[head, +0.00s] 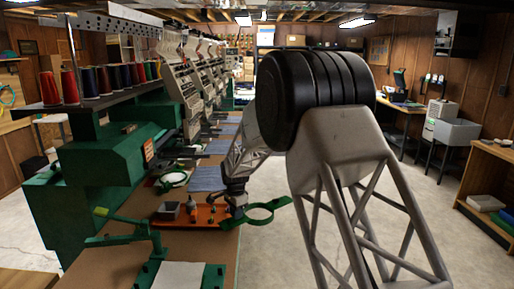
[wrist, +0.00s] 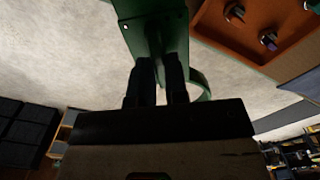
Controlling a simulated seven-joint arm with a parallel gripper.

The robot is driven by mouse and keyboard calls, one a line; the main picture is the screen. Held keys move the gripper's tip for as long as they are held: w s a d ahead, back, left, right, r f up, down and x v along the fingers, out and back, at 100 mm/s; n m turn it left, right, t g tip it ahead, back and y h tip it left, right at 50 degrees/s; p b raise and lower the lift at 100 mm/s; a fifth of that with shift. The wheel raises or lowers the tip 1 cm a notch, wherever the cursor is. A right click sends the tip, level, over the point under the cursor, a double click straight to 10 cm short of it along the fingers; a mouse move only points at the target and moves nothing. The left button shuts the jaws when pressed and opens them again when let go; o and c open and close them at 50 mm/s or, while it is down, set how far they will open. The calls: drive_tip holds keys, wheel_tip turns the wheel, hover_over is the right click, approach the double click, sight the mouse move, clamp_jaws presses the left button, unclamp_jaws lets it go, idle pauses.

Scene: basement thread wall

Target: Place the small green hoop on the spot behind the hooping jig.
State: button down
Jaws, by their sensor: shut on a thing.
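The small green hoop (head: 268,207) is held at the right edge of the workbench, its ring sticking out over the floor. My gripper (head: 236,200) is shut on the hoop's bracket end. In the wrist view my gripper (wrist: 157,68) has two dark fingers against the green hoop's flat bracket (wrist: 150,32), and part of the ring shows behind them. The green hooping jig (head: 125,235) seems to be the frame with an arm at the near end of the bench. The spot behind it cannot be made out clearly.
An orange tray (head: 172,221) with a grey box and small bottles lies beside my gripper; its corner shows in the wrist view (wrist: 215,35). Green embroidery machines (head: 95,150) with thread cones line the left. A white sheet (head: 180,276) lies in front. Floor at right is clear.

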drive_tip(key=w+d+f+n, duration=0.2)
drive_tip(key=d+f, duration=0.1)
drive_tip(key=d, duration=0.5)
drive_tip(key=w+d+f+n, duration=0.2)
drive_tip(key=w+d+f, duration=0.15)
drive_tip(key=d, duration=0.55)
drive_tip(key=w+d+f+n, duration=0.15)
drive_tip(key=d+f, duration=0.25)
drive_tip(key=d, duration=0.4)
drive_tip(key=s+f+n, duration=0.1)
drive_tip(key=s+f, duration=0.4)
drive_tip(key=f, duration=0.3)
drive_tip(key=s+f+n, duration=0.2)
drive_tip(key=s+f, duration=0.3)
drive_tip(key=f, duration=0.4)
drive_tip(key=s+d+f+n, duration=0.1)
drive_tip(key=s+f, duration=0.3)
drive_tip(key=f, duration=0.4)
drive_tip(key=shift+s+f+n, duration=0.4)
drive_tip(key=shift+n, duration=0.25)
drive_tip(key=shift+d, duration=0.1)
drive_tip(key=shift+d, duration=0.1)
